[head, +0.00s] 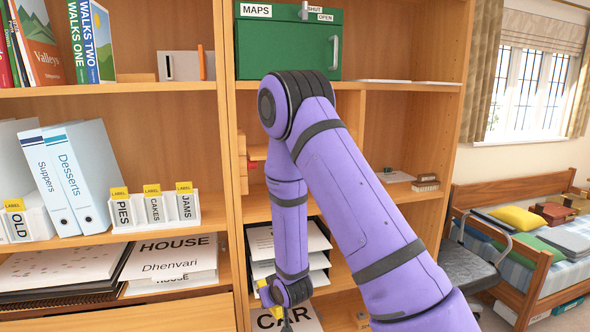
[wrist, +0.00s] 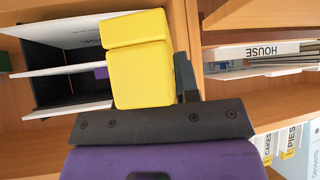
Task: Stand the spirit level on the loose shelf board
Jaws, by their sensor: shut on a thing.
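My gripper (head: 285,316) is low in the head view, in front of the middle bay's lower shelves, and partly cut off by the bottom edge. In the wrist view it is shut on a yellow, block-like thing (wrist: 140,78), which looks like the spirit level seen end-on. A dark finger (wrist: 185,78) shows at its right side. Bits of yellow also show by the gripper in the head view (head: 263,284). The level's full length is hidden. I cannot tell which board is the loose shelf board; my arm covers much of the middle bay.
A letter tray with papers (head: 259,243) stands close behind my gripper; it also shows in the wrist view (wrist: 70,70). A bay upright (head: 232,190) is on the left. Label holders (head: 155,210) and binders (head: 70,175) fill the left bay. A green box (head: 285,45) is above.

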